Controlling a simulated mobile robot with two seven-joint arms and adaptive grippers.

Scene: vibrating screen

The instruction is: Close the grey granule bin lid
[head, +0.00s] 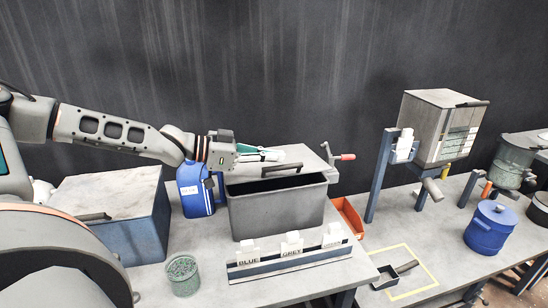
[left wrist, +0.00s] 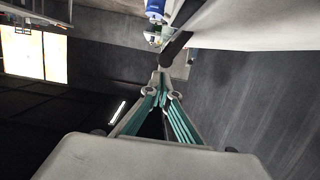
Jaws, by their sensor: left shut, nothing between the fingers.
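The grey granule bin (head: 252,215) stands on the table in the middle of the head view. Its dark opening shows below its pale grey lid (head: 312,161), which is raised and tilted at the back of the bin. A dark handle (head: 280,168) is on the lid. My left gripper (head: 280,155) is shut and empty, above and behind the handle, close to the lid. In the left wrist view the fingertips (left wrist: 160,76) meet near a dark bar, and a pale surface lies beyond; I cannot tell whether they touch. My right gripper is not in view.
A blue bin (head: 145,225) with its lid down stands left. A blue jug (head: 194,195) is behind my left wrist. A label rack (head: 290,262) and a granule cup (head: 183,276) stand in front. An orange tray (head: 348,215) and a red-handled crank (head: 345,157) are right.

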